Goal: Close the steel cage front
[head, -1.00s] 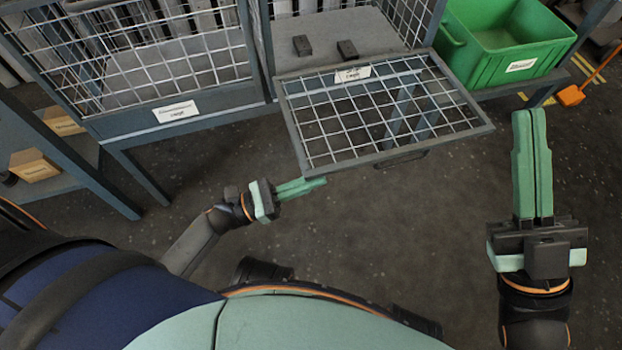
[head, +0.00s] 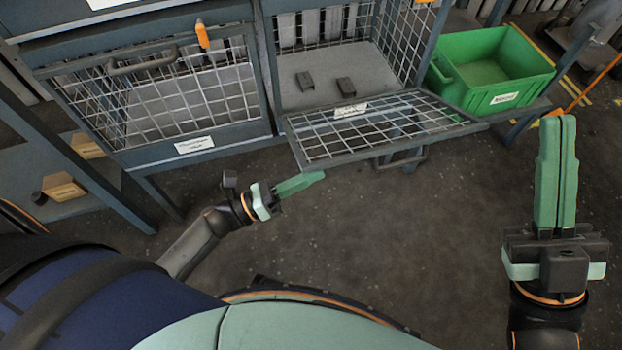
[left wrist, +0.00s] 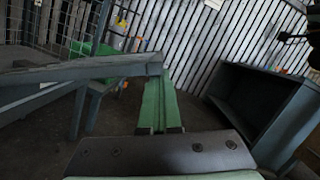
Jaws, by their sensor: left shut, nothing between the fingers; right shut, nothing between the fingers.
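The steel cage front (head: 375,133) is a grey frame with wire mesh and a white label. In the head view it hangs folded down and outward from the right-hand cage bay (head: 310,95), which stands open. A dark handle (head: 402,160) is on its outer side. My left gripper (head: 322,176) is shut and empty, below and near the front's left outer corner. In the left wrist view its green fingers (left wrist: 160,105) point just under a grey frame bar (left wrist: 85,72); I cannot tell whether they touch. My right gripper (head: 556,170) is shut and empty, to the right, apart from the front.
Two small dark blocks (head: 325,84) lie inside the open bay. A closed mesh front (head: 170,100) with a handle is on the left. A green bin (head: 490,72) stands right of the cage. The floor (head: 400,240) in front is clear.

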